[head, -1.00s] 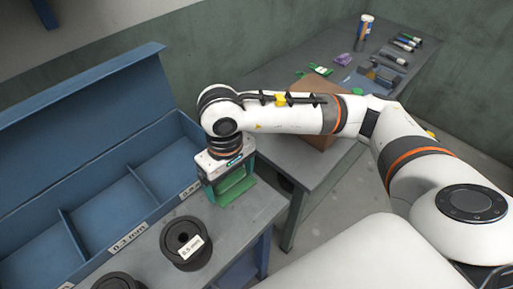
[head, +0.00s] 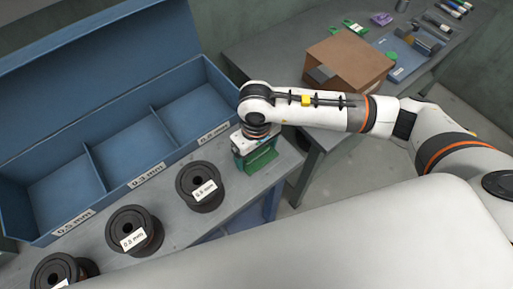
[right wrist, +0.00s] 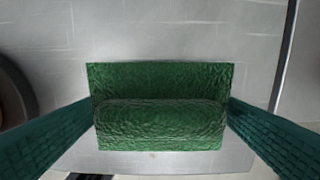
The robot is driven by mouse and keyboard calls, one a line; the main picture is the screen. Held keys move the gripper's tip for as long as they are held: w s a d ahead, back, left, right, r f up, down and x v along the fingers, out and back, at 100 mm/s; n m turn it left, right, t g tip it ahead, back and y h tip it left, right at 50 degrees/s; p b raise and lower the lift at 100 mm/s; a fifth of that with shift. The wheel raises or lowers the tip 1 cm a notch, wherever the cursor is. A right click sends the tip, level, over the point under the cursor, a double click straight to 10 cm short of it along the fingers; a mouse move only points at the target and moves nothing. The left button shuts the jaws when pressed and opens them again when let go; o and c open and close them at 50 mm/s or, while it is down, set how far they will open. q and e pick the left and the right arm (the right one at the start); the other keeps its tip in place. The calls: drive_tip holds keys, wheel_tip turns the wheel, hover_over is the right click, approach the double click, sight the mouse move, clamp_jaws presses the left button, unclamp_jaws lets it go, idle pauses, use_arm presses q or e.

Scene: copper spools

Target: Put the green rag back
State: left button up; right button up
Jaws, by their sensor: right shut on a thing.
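The green rag (right wrist: 160,125) is a folded, rough-textured piece between the two teal fingers of my right gripper (right wrist: 160,118) in the right wrist view. The fingers meet its left and right ends, so the gripper is shut on it. In the head view the right gripper (head: 257,162) points down at the right end of the grey bench (head: 178,225), to the right of the nearest spool. The rag (head: 264,157) shows there only in part, between the fingers. I cannot tell whether it touches the bench. My left gripper is not in view.
Three dark spools (head: 199,206) stand in a row along the bench's front. Behind them is an open blue box (head: 90,155) with empty labelled compartments. A second table (head: 290,45) at the back right holds a cardboard box (head: 350,62), a blue mat (head: 400,72) and markers.

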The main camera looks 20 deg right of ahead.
drive_tip(key=shift+f, duration=0.15)
drive_tip(key=o, duration=0.6)
drive_tip(key=shift+r, duration=0.45)
wheel_tip(320, 180, up, 12)
drive_tip(key=b, duration=0.2)
drive_tip(key=shift+f+b, duration=0.25)
drive_tip(key=shift+b, duration=0.1)
